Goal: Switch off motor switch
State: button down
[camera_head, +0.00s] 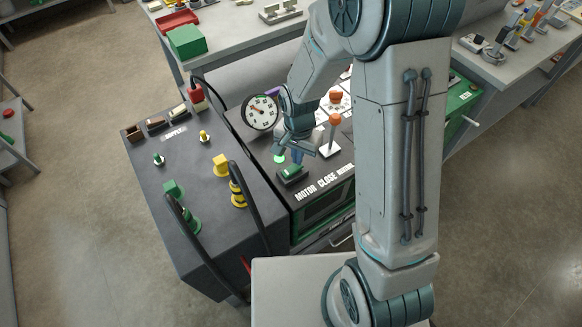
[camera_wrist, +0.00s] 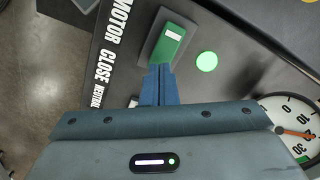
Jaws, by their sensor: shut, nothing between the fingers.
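The motor switch is a green rocker with a white mark on a grey base, beside the printed word MOTOR on the dark panel. It shows in the head view (camera_head: 291,171) and at the top of the wrist view (camera_wrist: 168,43). A round green lamp (camera_wrist: 206,61) beside it looks lit; it also shows in the head view (camera_head: 279,158). My gripper (camera_wrist: 160,68) is shut and empty, its blue fingertips at the lower end of the switch in the wrist view. I cannot tell whether they touch it. In the head view my gripper (camera_head: 296,155) is just behind the switch.
A dial gauge (camera_head: 261,113) stands left of my wrist. An orange-knobbed lever (camera_head: 334,135) rises to the right. The cart's left section (camera_head: 195,190) carries yellow and green fittings and black cables. A bench with a green box (camera_head: 187,41) stands behind.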

jog(key=shift+f+b, duration=0.7)
jog(key=shift+f, duration=0.15)
jog(key=shift+r, duration=0.1)
dwell(0.3)
jog(key=shift+r+p, duration=2.35)
jog(key=shift+r, duration=1.1)
jog(key=shift+r, duration=0.1)
